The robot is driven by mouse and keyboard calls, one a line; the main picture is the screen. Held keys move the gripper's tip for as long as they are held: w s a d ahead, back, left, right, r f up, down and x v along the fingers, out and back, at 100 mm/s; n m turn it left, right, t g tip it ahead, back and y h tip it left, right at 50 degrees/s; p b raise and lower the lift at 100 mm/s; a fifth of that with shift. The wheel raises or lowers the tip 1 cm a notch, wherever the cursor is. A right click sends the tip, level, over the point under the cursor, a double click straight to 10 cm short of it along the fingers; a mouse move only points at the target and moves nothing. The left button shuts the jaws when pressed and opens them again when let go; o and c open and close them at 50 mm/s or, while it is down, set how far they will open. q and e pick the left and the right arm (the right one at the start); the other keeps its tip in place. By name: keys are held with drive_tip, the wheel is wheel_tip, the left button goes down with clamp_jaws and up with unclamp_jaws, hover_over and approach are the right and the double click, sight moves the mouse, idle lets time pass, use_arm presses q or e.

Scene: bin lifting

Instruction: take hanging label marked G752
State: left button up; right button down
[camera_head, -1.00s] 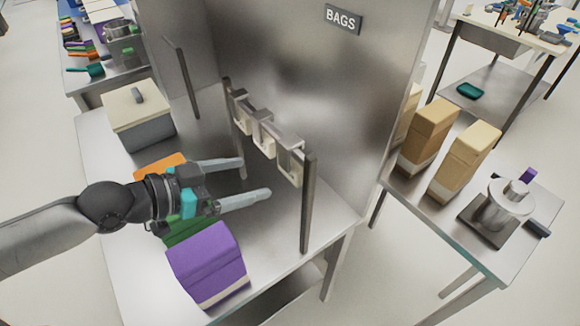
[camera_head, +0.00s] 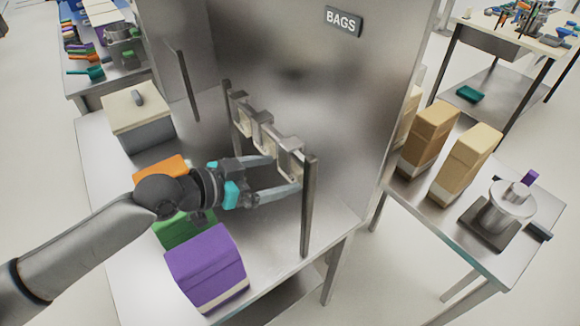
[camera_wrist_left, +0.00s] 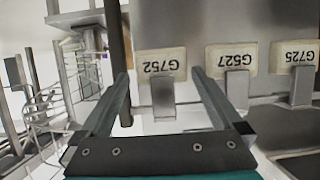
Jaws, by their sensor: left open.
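The hanging label marked G752 (camera_wrist_left: 162,62) shows upside down in the left wrist view, a pale tag with a metal clip. It appears between the two finger tips of my left gripper (camera_wrist_left: 158,76). In the head view my left gripper (camera_head: 284,175) is open, with its fingers at the near end of the label rail (camera_head: 266,133). Whether the fingers touch the label cannot be told. Labels G527 (camera_wrist_left: 230,60) and G725 (camera_wrist_left: 295,56) hang beside it on the right in the wrist view. My right gripper is not in view.
The rail stands on dark posts (camera_head: 308,205) on a metal table, before a metal cabinet (camera_head: 300,80) with a BAGS sign. Purple (camera_head: 207,268), green (camera_head: 184,230) and orange (camera_head: 160,166) boxes lie near my left arm. A lidded grey bin (camera_head: 143,125) stands behind.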

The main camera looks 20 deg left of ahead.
sight(290, 171)
use_arm(q)
drive_tip(key=shift+x, duration=2.3)
drive_tip(key=shift+a, duration=0.1)
drive_tip(key=c, duration=0.9)
